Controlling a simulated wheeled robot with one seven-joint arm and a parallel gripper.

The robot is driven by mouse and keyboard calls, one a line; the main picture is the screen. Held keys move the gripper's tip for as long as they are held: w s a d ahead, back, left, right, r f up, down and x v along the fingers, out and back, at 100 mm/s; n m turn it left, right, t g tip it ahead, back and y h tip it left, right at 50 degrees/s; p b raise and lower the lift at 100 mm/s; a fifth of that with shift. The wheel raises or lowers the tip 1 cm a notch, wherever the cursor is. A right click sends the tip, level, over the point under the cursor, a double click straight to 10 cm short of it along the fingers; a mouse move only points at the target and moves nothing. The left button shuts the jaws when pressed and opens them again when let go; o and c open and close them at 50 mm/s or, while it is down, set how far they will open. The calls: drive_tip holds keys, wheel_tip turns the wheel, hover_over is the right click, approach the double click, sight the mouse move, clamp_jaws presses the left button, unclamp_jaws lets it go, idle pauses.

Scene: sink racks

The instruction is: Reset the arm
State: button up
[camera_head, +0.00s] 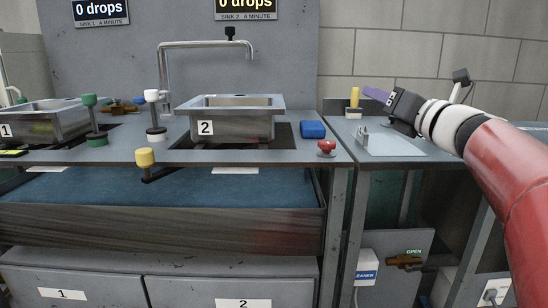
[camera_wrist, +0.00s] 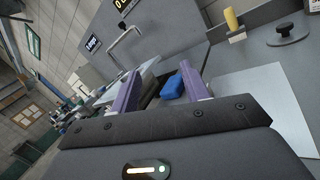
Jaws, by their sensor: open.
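My gripper (camera_head: 377,94) is at the right of the head view, at the end of my red and white arm, above the right-hand counter. It points left towards sink 2. In the wrist view its two purple fingers (camera_wrist: 160,90) stand apart with nothing held between them. A blue block or sponge (camera_wrist: 173,88) shows beyond the fingers, apart from them. In the head view the blue block (camera_head: 312,129) lies on the counter right of sink 2 (camera_head: 240,123).
A red knob (camera_head: 326,147) is at the counter's front edge. A tall faucet (camera_head: 163,70) stands behind sink 2. Space around my gripper looks clear.

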drive_tip(key=s+d+f+m+g+h, duration=0.1)
drive_tip(key=s+f+m+h, duration=0.35)
drive_tip(key=m, duration=0.45)
drive_tip(key=s+f+m+g+h+p, duration=0.15)
drive_tip(key=s+f+m+h, duration=0.3)
drive_tip(key=m, duration=0.55)
drive_tip(key=s+d+f+m+g+h, duration=0.1)
drive_tip(key=s+f+m+h, duration=0.3)
drive_tip(key=m, duration=0.5)
drive_tip(key=s+a+f+m+g+y, duration=0.2)
drive_tip(key=s+a+f+m+g, duration=0.2)
drive_tip(key=s+f, duration=0.4)
drive_tip(key=s+a+f+m+g+y, duration=0.2)
drive_tip(key=s+a+f+m+g, duration=0.2)
drive_tip(key=s+f, duration=0.3)
wheel_tip(320, 180, down, 5)
drive_tip(key=shift+s+a+r+m+g+y, duration=0.15)
drive_tip(key=shift+s+a+m+g+y, duration=0.15)
drive_tip(key=shift+s+m+g, duration=0.15)
